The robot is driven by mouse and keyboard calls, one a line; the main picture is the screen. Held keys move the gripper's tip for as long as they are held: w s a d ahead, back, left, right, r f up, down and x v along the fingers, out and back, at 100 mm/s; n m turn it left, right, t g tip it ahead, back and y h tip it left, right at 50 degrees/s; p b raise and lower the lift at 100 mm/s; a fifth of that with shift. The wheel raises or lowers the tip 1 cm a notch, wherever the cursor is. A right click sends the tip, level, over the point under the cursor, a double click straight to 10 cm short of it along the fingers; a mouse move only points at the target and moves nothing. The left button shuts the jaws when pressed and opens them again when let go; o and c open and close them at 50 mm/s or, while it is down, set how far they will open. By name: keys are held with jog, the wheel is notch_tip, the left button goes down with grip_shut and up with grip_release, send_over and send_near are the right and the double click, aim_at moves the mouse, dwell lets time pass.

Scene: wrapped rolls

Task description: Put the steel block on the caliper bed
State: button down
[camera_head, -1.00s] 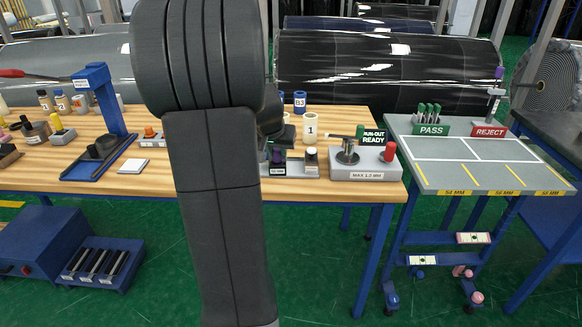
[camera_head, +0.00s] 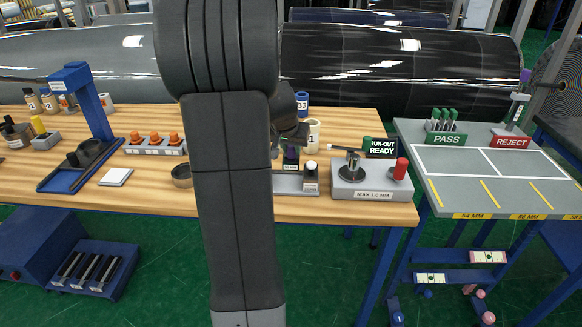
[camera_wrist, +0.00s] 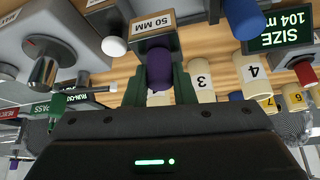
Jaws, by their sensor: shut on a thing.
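My gripper (camera_wrist: 160,92) is shut on the purple knob (camera_wrist: 158,68) of the steel block marked 50 MM (camera_wrist: 152,24), with one green finger on each side. In the head view the purple knob (camera_head: 291,153) shows just right of my arm, above a grey stand (camera_head: 288,183). I cannot tell whether the block touches that stand. A white-capped piece (camera_head: 311,166) is beside it. A blue C-shaped stand (camera_head: 105,120) with a low blue base is at the left; it may be the caliper, but I cannot read its label. My arm hides part of the bench.
The run-out gauge (camera_head: 372,190) stands right of the block, close to the bench edge. Numbered cream rolls (camera_wrist: 201,82) stand close by. An orange-knobbed rack (camera_head: 154,149), a white pad (camera_head: 115,177) and a dark ring (camera_head: 181,176) lie left of my arm. The grey PASS/REJECT table (camera_head: 470,165) has free room.

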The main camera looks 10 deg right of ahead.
aim_at(290, 159)
jog(key=shift+f, duration=2.8)
jog(key=shift+f, duration=0.15)
jog(key=c, duration=1.6)
grip_release()
jog(key=shift+f+b, duration=0.1)
jog(key=shift+b, duration=0.25)
jog(key=shift+c, duration=0.2)
jog(key=shift+o, duration=0.7)
jog(key=shift+s+a+r, duration=0.1)
jog(key=shift+r, duration=0.4)
jog(key=v, duration=1.1)
jog(key=shift+r, duration=0.15)
jog(key=shift+s, duration=0.15)
jog(key=shift+c, duration=0.2)
